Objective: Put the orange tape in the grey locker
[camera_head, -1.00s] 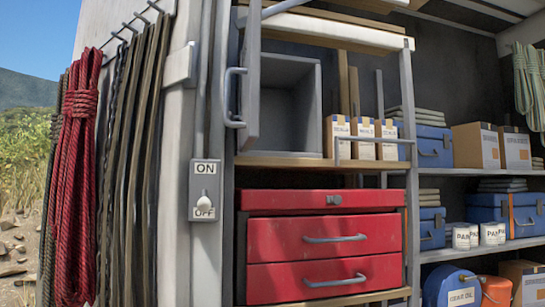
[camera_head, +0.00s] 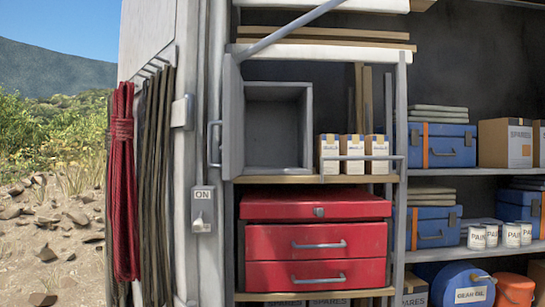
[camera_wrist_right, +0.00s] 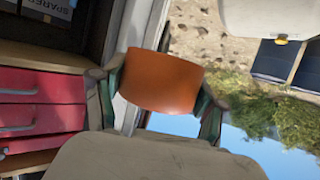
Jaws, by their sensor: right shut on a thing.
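The orange tape (camera_wrist_right: 162,80) is in the right wrist view, between the two dark green fingers of my right gripper (camera_wrist_right: 160,92). The gripper is shut on its sides, and the tape hides what is behind it. The grey locker (camera_head: 307,128) is in the head view, left of centre on a shelf above the red drawers. Its door (camera_head: 233,120) stands open at its left side, and the inside that I see is empty. Neither gripper shows in the head view, so their distance to the locker cannot be told there.
Several small spares boxes (camera_head: 352,154) stand right of the locker behind a rail (camera_head: 362,159). A red drawer chest (camera_head: 316,240) sits below. A diagonal grey bar (camera_head: 296,27) passes above the locker. Ropes (camera_head: 122,180) hang at left, near a switch (camera_head: 202,207).

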